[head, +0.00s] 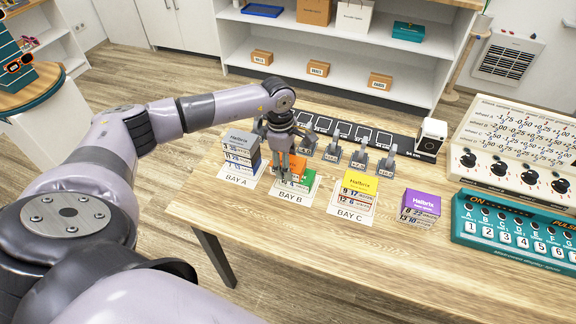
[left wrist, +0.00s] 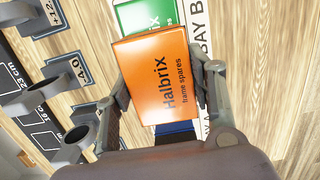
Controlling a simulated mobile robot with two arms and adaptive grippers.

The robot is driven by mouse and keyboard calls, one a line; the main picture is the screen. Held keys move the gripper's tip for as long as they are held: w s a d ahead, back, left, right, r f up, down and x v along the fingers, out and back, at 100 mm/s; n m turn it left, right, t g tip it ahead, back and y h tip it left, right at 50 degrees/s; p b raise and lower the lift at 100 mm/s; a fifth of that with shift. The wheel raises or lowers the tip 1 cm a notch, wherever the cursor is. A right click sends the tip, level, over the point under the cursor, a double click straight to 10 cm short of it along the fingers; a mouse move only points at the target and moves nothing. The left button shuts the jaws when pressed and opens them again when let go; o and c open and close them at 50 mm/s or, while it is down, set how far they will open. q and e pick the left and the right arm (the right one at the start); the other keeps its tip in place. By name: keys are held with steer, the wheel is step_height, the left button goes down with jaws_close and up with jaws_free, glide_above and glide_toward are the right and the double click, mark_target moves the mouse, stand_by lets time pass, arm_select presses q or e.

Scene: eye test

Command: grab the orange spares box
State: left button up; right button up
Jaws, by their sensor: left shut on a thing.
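The orange spares box (left wrist: 160,75), lettered "Halbrix frame spares", sits between the fingers of my left gripper (left wrist: 165,95) in the left wrist view. In the head view the gripper (head: 282,170) reaches down over the BAY B mat (head: 289,199) and is shut on the orange box (head: 298,163), which it partly hides. A green Halbrix box (head: 307,181) is beside or under the orange one; it also shows in the left wrist view (left wrist: 143,13). I cannot tell whether the orange box is lifted clear. My right gripper is not in view.
A grey-topped stack (head: 240,150) stands on BAY A, a yellow-topped stack (head: 358,190) on BAY C. A purple box (head: 420,205) stands right of them. Several grey clamp-like stands (head: 333,150) line the back. A teal switch panel (head: 515,230) is at right. The front table is clear.

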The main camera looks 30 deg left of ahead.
arm_select(q)
steer(key=c, duration=0.4)
